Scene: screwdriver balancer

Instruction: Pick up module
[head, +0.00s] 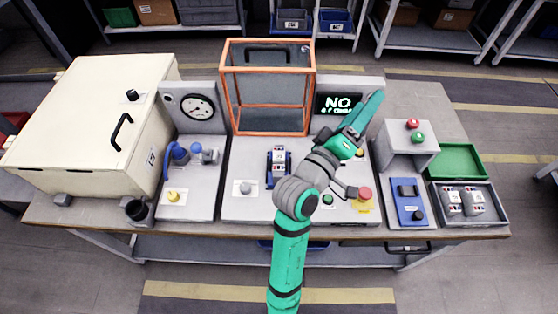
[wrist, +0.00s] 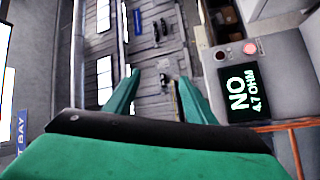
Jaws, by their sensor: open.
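Two grey-and-white modules lie side by side in a grey tray at the right end of the bench, a left module (head: 452,203) and a right module (head: 474,201). Another white-labelled module (head: 279,160) sits in a blue holder at the middle of the bench. My gripper (head: 372,105) is raised above the back right of the bench, in front of the display, and apart from all the modules. In the wrist view my gripper (wrist: 158,98) is open, with nothing between its teal fingers. No module is recognisable in the wrist view.
An orange-framed guard (head: 226,95) stands behind the middle module. A display (wrist: 238,92) reads "NO 4.7 OHM". A large cream cabinet (head: 85,120) fills the left end.

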